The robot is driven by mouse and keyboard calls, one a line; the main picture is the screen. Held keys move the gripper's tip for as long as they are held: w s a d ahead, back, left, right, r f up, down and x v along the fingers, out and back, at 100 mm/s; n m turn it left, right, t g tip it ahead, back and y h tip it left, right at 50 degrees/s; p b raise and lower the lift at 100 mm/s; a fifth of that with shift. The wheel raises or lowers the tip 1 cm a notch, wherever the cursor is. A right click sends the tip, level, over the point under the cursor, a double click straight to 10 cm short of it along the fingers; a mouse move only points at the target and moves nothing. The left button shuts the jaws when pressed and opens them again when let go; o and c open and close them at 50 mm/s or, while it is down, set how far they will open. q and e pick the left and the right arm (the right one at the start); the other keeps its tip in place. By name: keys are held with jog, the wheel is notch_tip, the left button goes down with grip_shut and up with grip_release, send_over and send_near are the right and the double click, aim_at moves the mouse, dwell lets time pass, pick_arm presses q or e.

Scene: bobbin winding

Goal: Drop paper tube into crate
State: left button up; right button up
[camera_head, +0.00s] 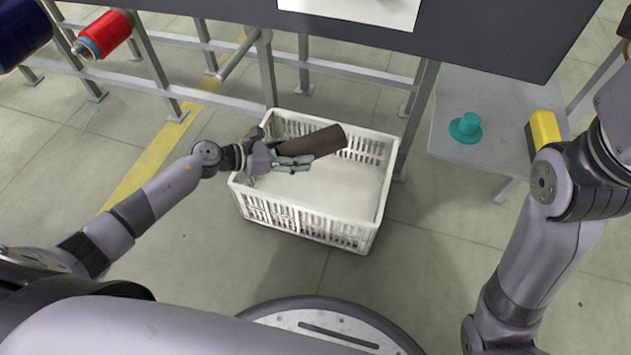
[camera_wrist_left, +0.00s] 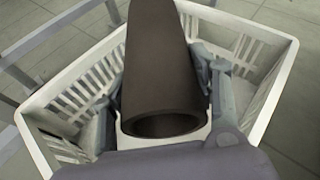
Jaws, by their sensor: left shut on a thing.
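A dark brown paper tube (camera_head: 318,143) is held in my left gripper (camera_head: 291,157), which is shut around it. The tube lies nearly level above the white slatted crate (camera_head: 362,236), over its opening toward the back. In the left wrist view the tube (camera_wrist_left: 160,70) points away from me between the two fingers, its hollow near end toward the camera. The crate's walls (camera_wrist_left: 72,98) show on both sides of it. The crate's visible floor is bare; the part under the tube is hidden. My right arm shows at the right, but its gripper is out of frame.
A metal frame with rails (camera_head: 270,80) stands behind the crate. Red (camera_head: 103,36) and dark blue (camera_head: 22,30) bobbins are at upper left. A grey table (camera_head: 480,92) at right carries a teal holder (camera_head: 466,126) and a yellow-and-black item (camera_head: 544,130). Floor left of the crate is clear.

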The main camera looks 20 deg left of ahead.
pick_arm(q)
jog(key=o, duration=1.3)
jog(key=shift+c, duration=0.2)
jog(key=shift+s+a+r, duration=0.2)
jog(key=shift+s+a, duration=0.15)
jog(key=shift+a, duration=0.05)
jog(key=v, duration=1.1)
